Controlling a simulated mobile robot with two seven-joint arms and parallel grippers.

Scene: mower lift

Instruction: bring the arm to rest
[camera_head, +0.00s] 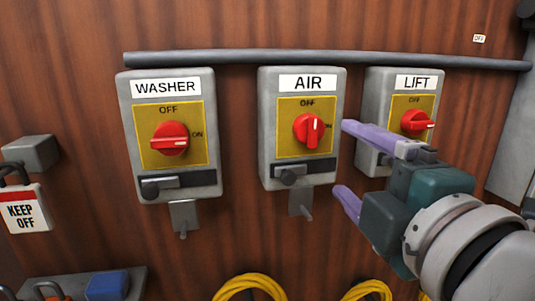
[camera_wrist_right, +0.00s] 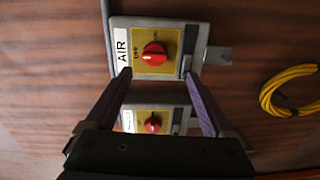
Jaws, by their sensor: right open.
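My right gripper (camera_head: 342,157) is open and empty, in front of the panel between the AIR switch box (camera_head: 269,140) and the LIFT switch box (camera_head: 373,100). Its purple fingers are apart from both knobs. The gripper partly covers the LIFT box. In the right wrist view its fingers (camera_wrist_right: 158,75) frame the gap below the AIR box (camera_wrist_right: 119,22), with the LIFT box's red knob (camera_wrist_right: 152,124) between them. The AIR knob (camera_head: 308,130) stands upright, towards OFF. The LIFT knob (camera_head: 416,122) and the WASHER knob (camera_head: 169,138) lie sideways. My left gripper is out of view.
A grey pipe (camera_head: 230,57) runs above the boxes. A grey shelf (camera_head: 135,281) with a blue item (camera_head: 107,285) is at the bottom left. Yellow cable coils (camera_head: 250,281) hang below. Bare wood lies between the boxes.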

